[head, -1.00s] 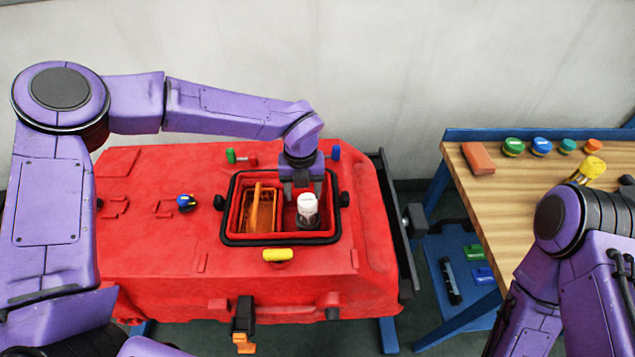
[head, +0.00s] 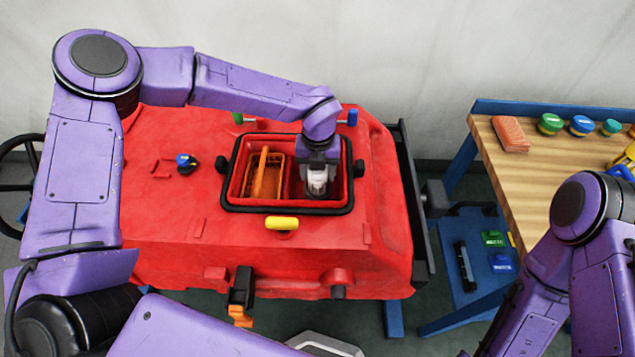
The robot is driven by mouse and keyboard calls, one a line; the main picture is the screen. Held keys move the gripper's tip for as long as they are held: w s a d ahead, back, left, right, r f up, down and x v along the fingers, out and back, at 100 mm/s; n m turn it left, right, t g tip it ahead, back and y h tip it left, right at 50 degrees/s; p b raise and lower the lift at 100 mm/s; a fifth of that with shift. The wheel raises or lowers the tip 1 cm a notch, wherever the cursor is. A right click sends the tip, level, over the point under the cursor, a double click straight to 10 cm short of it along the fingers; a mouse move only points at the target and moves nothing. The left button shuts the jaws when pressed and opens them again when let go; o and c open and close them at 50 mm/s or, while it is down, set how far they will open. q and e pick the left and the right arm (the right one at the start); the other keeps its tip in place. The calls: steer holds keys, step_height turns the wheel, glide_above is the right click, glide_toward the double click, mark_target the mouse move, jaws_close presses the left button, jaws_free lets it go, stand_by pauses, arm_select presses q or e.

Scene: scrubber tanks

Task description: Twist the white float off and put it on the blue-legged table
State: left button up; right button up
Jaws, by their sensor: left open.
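The white float (head: 317,181) stands upright in the right part of the open tank (head: 287,209) in the red machine. My left gripper (head: 317,177) reaches down into the tank from behind, its open fingers around the float's upper part. Its jaws partly hide the float, and I cannot tell whether they touch it. The blue-legged table (head: 497,150) with a wooden top stands at the right. My right arm shows at the lower right; its gripper is out of view.
An orange basket (head: 264,181) sits left of the float in the tank. A yellow handle (head: 282,223) is at the tank's front edge. A brick-coloured block (head: 511,134) and several coloured caps lie along the table's back; its front left top is bare.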

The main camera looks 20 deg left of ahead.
arm_select(q)
steer(key=shift+f, duration=0.1)
steer(key=c, duration=0.8)
steer(key=shift+f+n, duration=0.1)
steer(key=shift+n, duration=0.2)
steer(key=shift+c, duration=0.5)
steer(key=shift+n+b, duration=0.3)
jaws_close()
steer(key=shift+n+b, duration=0.3)
steer(key=shift+n, duration=0.6)
